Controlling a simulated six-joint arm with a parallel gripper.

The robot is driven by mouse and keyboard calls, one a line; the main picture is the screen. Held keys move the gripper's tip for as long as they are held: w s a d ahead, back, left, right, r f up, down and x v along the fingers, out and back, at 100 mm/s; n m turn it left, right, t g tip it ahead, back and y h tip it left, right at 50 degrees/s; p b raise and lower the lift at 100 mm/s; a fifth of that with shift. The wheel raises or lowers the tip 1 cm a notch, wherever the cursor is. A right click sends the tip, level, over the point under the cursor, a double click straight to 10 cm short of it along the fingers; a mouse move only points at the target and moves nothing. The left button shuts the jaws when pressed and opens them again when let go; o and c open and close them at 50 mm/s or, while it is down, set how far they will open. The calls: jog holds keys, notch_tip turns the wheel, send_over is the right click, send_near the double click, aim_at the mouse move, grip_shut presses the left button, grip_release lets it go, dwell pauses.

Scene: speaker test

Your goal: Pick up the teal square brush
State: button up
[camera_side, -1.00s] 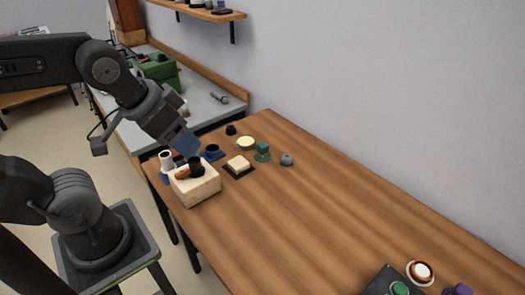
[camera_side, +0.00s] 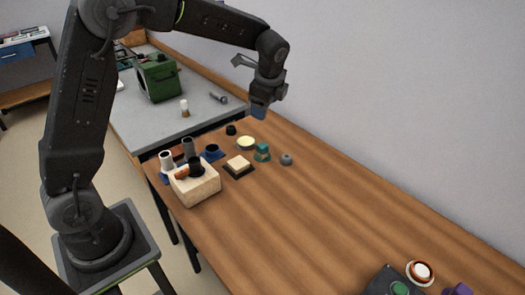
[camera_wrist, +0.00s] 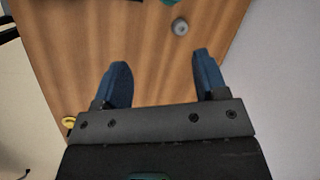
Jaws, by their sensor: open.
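The teal square brush (camera_side: 262,152) stands on the wooden table near its far edge. Only a teal edge (camera_wrist: 170,2) shows at the top of the wrist view. My gripper (camera_side: 258,112) is raised above the table's far end, above the brush in the side picture and apart from it. In the wrist view my gripper (camera_wrist: 161,60) has its two blue fingers spread, with only bare wood between them.
A small grey round object (camera_side: 286,159) sits right of the brush, and a cream block on a dark base (camera_side: 238,166) sits left. A pale box (camera_side: 196,188) and several small items stand further left. The table's middle is clear. A wall borders the right.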

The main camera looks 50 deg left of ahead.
aim_at(262, 145)
jog(key=w+a+f+m, duration=0.1)
jog(key=w+a+f, duration=0.1)
jog(key=f, duration=0.4)
jog(key=w+a+f+m+g, duration=0.1)
jog(key=w+a+f+m, duration=0.1)
jog(key=f, duration=0.4)
jog(key=w+a+f+m+y, duration=0.1)
jog(key=w+a+f, duration=0.1)
jog(key=f, duration=0.4)
jog(key=shift+a+m, duration=0.3)
jog(key=shift+x, duration=2.9)
jog(key=shift+s, duration=0.15)
jog(key=c, duration=1)
jog(key=shift+r, duration=0.1)
